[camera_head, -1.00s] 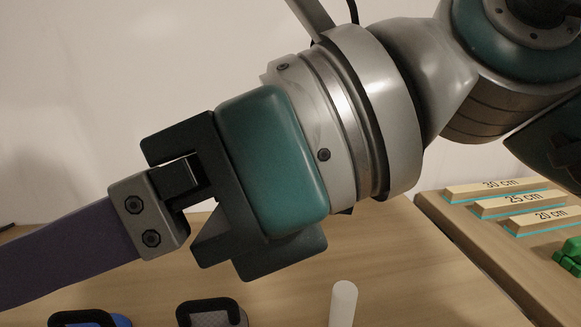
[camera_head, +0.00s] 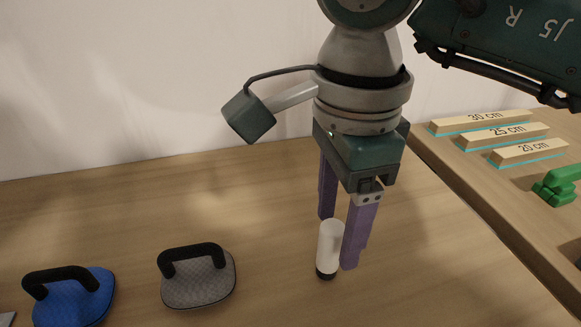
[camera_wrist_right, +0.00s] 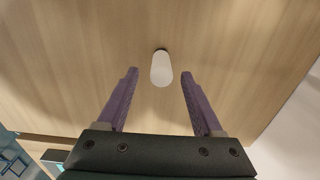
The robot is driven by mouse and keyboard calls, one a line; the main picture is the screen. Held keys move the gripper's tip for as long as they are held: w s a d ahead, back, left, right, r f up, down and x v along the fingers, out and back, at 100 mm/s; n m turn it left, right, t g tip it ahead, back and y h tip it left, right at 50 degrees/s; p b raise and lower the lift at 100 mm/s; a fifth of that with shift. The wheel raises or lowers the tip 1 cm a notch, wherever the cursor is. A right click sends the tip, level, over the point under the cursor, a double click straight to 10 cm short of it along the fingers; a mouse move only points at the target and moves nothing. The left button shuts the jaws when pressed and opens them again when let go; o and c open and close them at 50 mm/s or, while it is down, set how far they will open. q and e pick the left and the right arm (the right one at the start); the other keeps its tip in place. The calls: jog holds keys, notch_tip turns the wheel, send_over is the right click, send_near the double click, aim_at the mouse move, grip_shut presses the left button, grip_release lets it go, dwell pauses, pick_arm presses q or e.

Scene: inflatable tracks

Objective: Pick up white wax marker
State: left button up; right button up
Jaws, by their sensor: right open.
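The white wax marker (camera_head: 330,245) stands upright on the wooden table, white with a black base at the bottom. My right gripper (camera_head: 338,240) points down just above the table, its two purple fingers apart. In the head view one finger is behind the marker and one beside it on the right. In the right wrist view the marker (camera_wrist_right: 161,69) shows beyond the tips of the open right gripper (camera_wrist_right: 158,88), roughly centred between them. Nothing is held. My left gripper is in neither view.
A grey pad with a black handle (camera_head: 199,283) and a blue one (camera_head: 70,298) sit to the left. At the right, a board (camera_head: 500,195) carries several wooden length bars and a green object (camera_head: 557,186). The table (camera_head: 130,205) behind the pads is clear.

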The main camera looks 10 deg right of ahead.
aim_at(330, 245)
jog(key=f, duration=0.4)
jog(key=shift+a, duration=0.25)
grip_shut()
dwell(0.4)
